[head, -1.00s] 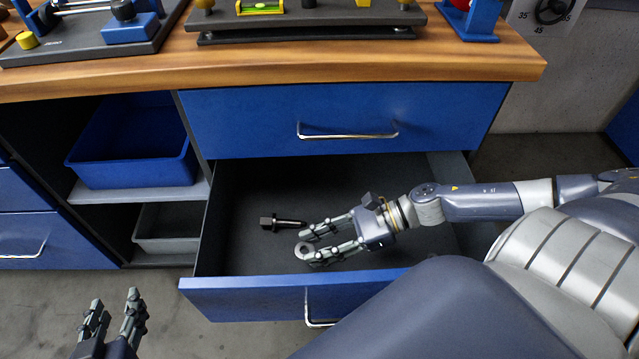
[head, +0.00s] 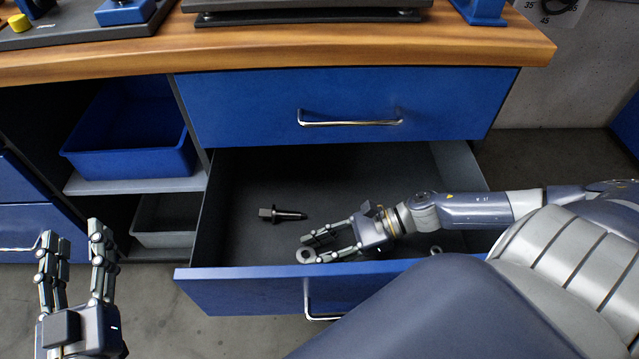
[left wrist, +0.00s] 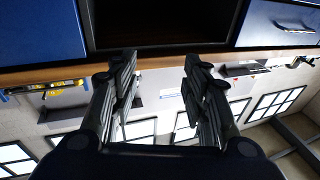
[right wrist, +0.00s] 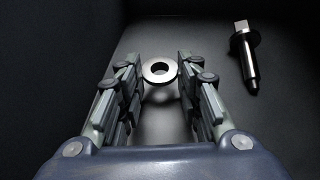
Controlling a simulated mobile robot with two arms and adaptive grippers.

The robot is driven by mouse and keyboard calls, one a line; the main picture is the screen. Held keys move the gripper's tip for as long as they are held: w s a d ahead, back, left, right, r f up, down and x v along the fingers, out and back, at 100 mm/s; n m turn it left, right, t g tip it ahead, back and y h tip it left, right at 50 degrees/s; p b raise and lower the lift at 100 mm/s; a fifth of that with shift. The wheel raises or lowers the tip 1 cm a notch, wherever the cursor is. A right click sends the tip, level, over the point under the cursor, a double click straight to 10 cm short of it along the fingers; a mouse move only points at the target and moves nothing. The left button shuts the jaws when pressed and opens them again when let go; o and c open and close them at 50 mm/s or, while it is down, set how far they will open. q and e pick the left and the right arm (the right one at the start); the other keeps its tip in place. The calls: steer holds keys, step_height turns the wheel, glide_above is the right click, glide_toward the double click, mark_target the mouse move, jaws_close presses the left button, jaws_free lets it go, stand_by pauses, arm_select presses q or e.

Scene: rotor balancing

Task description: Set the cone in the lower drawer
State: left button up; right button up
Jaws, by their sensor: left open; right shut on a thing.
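The cone (right wrist: 160,71), a pale metal ring-like piece with a dark centre hole, sits between my right fingertips in the right wrist view. My right gripper (head: 312,248) is shut on it inside the open lower drawer (head: 240,291), near the drawer's front wall. The cone also shows in the head view (head: 305,256). I cannot tell whether it touches the drawer floor. My left gripper (head: 74,245) is open and empty, outside the drawer at its left; its fingers also show in the left wrist view (left wrist: 160,75).
A dark bolt-like piece (head: 281,214) lies on the drawer floor behind my right fingers. A small grey piece (head: 435,252) shows near the drawer's right front. The upper drawer (head: 345,110) is shut above. A blue bin (head: 130,160) stands on the left shelf.

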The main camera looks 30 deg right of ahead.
steer(key=shift+f+b, duration=0.35)
steer(key=shift+f, duration=0.2)
steer(key=o, duration=1.1)
arm_select(q)
steer(key=r, duration=0.1)
steer(key=r+t, duration=0.1)
steer(key=r, duration=0.1)
steer(key=shift+s+d+r+t+h, duration=0.1)
steer(key=shift+s+d+t+h, duration=0.05)
steer(key=shift+s+t+h, duration=0.2)
steer(key=shift+w, duration=0.1)
